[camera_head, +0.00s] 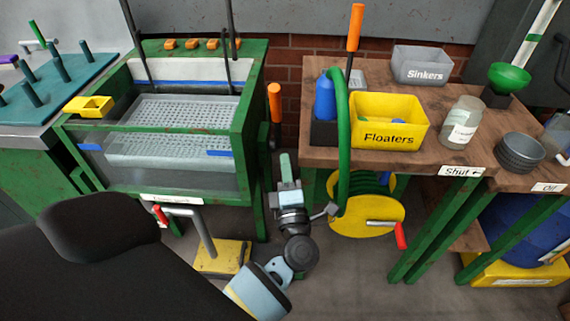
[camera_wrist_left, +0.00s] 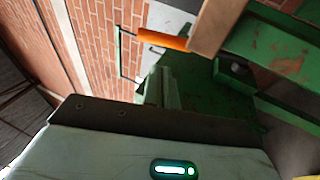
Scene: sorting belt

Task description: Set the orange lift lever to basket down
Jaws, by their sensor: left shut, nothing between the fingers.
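An orange-handled lever (camera_head: 275,102) stands upright on a dark shaft at the right side of the green tank frame (camera_head: 258,90). A second orange handle (camera_head: 354,27) stands upright at the back of the wooden table. My left gripper (camera_head: 284,160) is shut and empty. It is in front of and below the first lever, apart from it, between tank and table. The left wrist view shows the gripper fingers (camera_wrist_left: 162,90) and an orange handle (camera_wrist_left: 163,40) beyond them; I cannot tell which handle it is. A perforated basket (camera_head: 185,120) sits inside the tank. My right gripper is not in view.
The wooden table (camera_head: 320,75) carries a yellow Floaters bin (camera_head: 388,110), a grey Sinkers bin (camera_head: 420,64) and a jar (camera_head: 461,122). A green hose (camera_head: 343,150) hangs to a yellow reel (camera_head: 350,215). A yellow-based pedal (camera_head: 222,256) stands on the floor left of my arm.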

